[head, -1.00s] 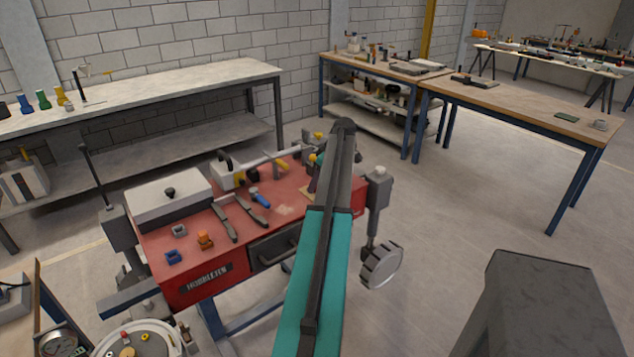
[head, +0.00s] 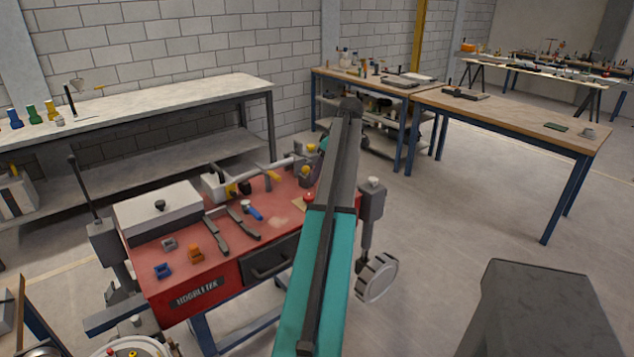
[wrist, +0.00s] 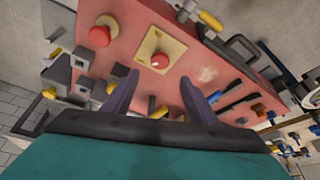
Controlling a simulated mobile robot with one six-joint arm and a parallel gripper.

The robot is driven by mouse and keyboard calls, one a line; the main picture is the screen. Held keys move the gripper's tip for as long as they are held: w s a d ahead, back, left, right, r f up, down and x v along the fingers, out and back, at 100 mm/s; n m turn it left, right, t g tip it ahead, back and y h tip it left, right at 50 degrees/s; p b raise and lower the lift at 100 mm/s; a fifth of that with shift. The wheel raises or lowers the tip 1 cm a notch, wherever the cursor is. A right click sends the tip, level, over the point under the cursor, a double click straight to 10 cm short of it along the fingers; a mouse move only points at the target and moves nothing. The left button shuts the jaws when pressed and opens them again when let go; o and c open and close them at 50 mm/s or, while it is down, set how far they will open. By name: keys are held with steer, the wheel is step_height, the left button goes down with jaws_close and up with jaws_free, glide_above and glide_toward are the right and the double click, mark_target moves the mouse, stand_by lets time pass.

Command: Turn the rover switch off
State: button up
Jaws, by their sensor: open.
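A red knob on a pale yellow square plate (wrist: 160,60) sits on the red cart top in the wrist view, just beyond my fingertips. It may be the rover switch; no label is readable. A larger red mushroom button (wrist: 100,36) stands to its left. My gripper (wrist: 163,88) is open and empty, its two dark fingers spread wide below the plate, apart from the knob. In the head view my arm hides the gripper.
On the cart are a white-lidded box (head: 157,208), dark-handled tools (head: 216,236), a blue-handled tool (head: 253,211) and small blue and orange blocks. Grey blocks (wrist: 60,72) flank my left finger.

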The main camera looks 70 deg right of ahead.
steer(key=shift+v, duration=1.45)
